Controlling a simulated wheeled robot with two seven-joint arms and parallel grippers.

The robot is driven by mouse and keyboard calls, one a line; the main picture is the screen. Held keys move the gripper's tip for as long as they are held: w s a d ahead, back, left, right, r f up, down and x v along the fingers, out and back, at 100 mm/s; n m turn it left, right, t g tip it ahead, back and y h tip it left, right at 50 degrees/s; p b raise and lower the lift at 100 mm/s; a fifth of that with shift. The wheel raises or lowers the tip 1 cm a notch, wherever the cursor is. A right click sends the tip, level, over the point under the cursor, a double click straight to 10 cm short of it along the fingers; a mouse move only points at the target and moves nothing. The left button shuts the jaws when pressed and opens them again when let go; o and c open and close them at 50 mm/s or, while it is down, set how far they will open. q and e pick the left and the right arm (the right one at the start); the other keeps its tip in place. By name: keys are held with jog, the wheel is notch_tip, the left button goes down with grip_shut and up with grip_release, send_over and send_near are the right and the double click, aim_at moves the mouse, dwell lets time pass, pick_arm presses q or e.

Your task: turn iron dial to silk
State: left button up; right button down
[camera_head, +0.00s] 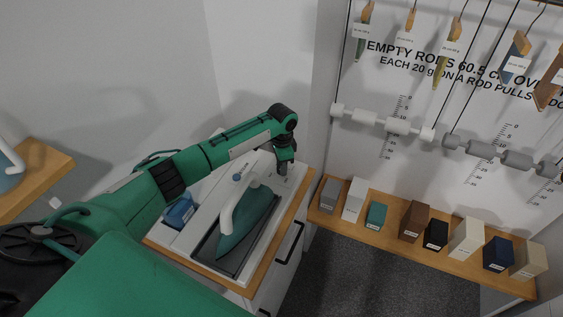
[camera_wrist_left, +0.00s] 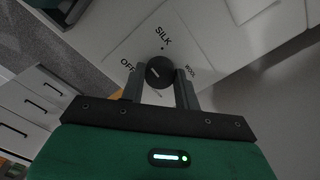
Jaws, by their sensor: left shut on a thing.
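A round dark dial (camera_wrist_left: 159,72) sits on a white panel (camera_wrist_left: 205,42) in the left wrist view. The labels OFF, SILK and WOOL stand around it, with SILK at the top and a dot under it. A short pale mark shows on the dial's face; which label it points to is hard to tell. My left gripper (camera_wrist_left: 160,90) has its fingers on either side of the dial, shut on it. In the head view my left gripper (camera_head: 285,167) points down at the far end of the white board, hiding the dial. My right gripper is not in view.
A teal iron (camera_head: 246,225) with a white handle rests on a dark plate near my left arm. A blue object (camera_head: 180,212) lies left of it. A wooden shelf (camera_head: 385,239) with several blocks stands at right, below hanging rods.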

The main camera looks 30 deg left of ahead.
pick_arm(q)
jog(key=m, duration=0.5)
jog(key=shift+r+p, duration=0.1)
jog(key=shift+p, duration=0.2)
jog(key=shift+w+m, duration=0.1)
jog(key=shift+m, duration=1.3)
jog(key=shift+d, duration=0.1)
jog(key=o, duration=1)
